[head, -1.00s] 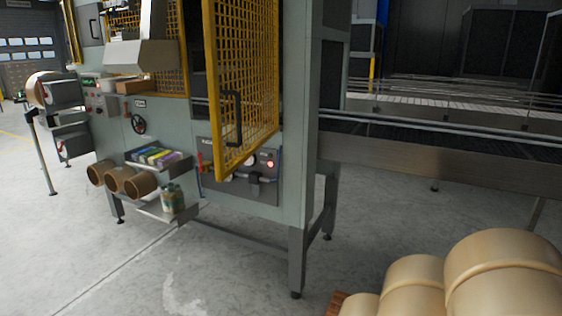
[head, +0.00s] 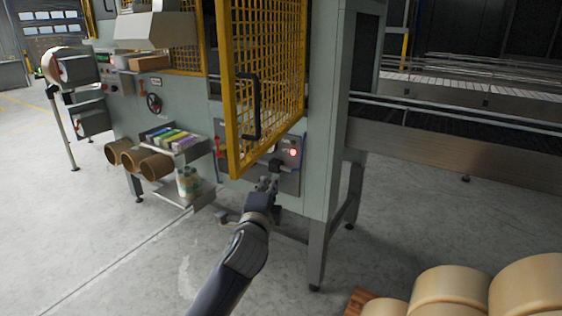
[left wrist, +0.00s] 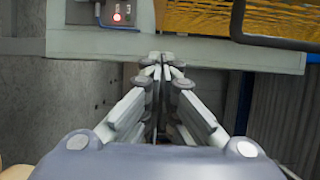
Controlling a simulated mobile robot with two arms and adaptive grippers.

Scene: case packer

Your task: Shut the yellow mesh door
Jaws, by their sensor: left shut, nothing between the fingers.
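The yellow mesh door (head: 268,75) stands swung open, out from the grey machine, with its free edge towards me. A black bar handle (head: 252,106) is on the door near that edge. My left gripper (head: 268,180) is shut and empty, just below and to the right of the door's lower corner in the head view, apparently apart from it. In the left wrist view the closed fingers (left wrist: 160,60) point at the machine's front, and part of the door's mesh (left wrist: 265,12) and the handle (left wrist: 240,30) show at the upper right. My right gripper is in neither view.
A control panel with a red-lit button (head: 292,152) is behind the door. Shelves with coloured packs (head: 172,140), cardboard tubes (head: 157,166) and bottles (head: 188,184) stick out left. Big tan rolls (head: 450,292) are at lower right. A conveyor (head: 450,150) runs right.

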